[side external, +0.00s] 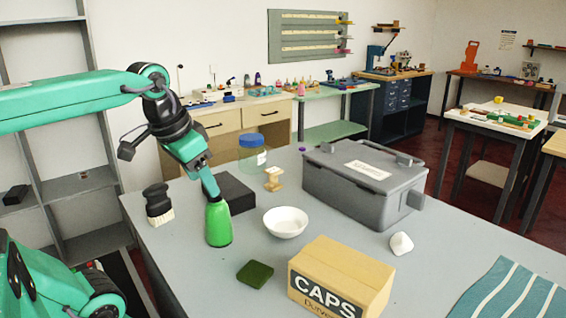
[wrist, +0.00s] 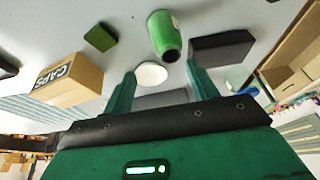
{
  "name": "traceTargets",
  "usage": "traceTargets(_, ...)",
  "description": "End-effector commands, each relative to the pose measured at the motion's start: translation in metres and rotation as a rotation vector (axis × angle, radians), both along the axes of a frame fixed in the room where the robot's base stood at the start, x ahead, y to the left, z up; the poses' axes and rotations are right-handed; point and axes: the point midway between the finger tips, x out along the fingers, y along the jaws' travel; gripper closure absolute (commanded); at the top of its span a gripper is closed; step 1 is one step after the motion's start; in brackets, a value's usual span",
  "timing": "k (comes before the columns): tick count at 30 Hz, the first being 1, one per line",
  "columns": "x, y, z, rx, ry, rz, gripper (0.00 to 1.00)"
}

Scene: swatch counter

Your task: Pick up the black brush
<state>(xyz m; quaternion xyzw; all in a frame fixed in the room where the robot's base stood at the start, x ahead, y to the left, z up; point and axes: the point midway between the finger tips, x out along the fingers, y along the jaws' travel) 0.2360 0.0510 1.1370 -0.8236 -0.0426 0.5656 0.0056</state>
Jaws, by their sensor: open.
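The black brush (side external: 159,201) stands upright on the grey counter (side external: 180,274) near its left edge in the side view, pale bristles down. I cannot make it out in the wrist view. My gripper (side external: 211,190) is to the right of the brush and above the counter, pointing down beside the top of a green bottle (side external: 218,224). In the wrist view my gripper (wrist: 164,80) has its two green fingers spread apart with nothing held between them. Whether a finger touches the bottle I cannot tell.
A black block (side external: 236,192), white bowl (side external: 286,222), green sponge-like block (side external: 255,273) and CAPS box (side external: 345,272) are around the bottle. A grey lidded case (side external: 350,195), blue-lidded jar (side external: 252,153) and small wooden piece (side external: 273,179) stand farther back. Counter in front of the brush is clear.

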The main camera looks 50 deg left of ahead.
Motion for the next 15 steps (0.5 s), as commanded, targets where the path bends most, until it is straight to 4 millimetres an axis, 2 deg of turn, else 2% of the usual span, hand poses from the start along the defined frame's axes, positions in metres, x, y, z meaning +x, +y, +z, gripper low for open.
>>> traceTargets(8,0.002,0.063,0.002,0.008,0.138,0.073,0.42)
traceTargets(15,-0.010,0.119,0.000,-0.026,0.249,0.121,0.42)
